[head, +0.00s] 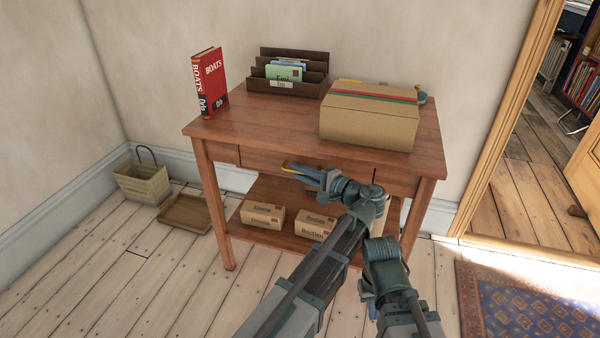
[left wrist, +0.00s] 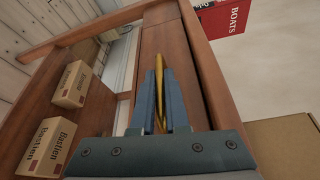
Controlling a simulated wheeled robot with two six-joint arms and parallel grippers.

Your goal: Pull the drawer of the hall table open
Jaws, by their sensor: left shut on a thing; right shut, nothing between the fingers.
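The hall table (head: 262,120) is reddish-brown wood and stands against the wall. Its drawer (head: 262,160) is in the front under the top, and its face looks level with the frame. My left gripper (head: 296,170) is at the drawer front, with its blue fingers shut on the brass-coloured handle. In the left wrist view the handle (left wrist: 161,82) shows as a thin yellow bar between the fingers, and the drawer front (left wrist: 155,40) runs behind it. My right gripper (head: 372,312) is low beside the left arm, mostly hidden by its own arm, shut and away from the table.
On the tabletop are a red BOATS book (head: 209,82), a letter rack (head: 290,72) and a cardboard box (head: 368,118). Several small boxes (head: 262,215) sit on the lower shelf. A basket (head: 143,182) and a tray (head: 186,213) lie left, and a rug (head: 525,300) right.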

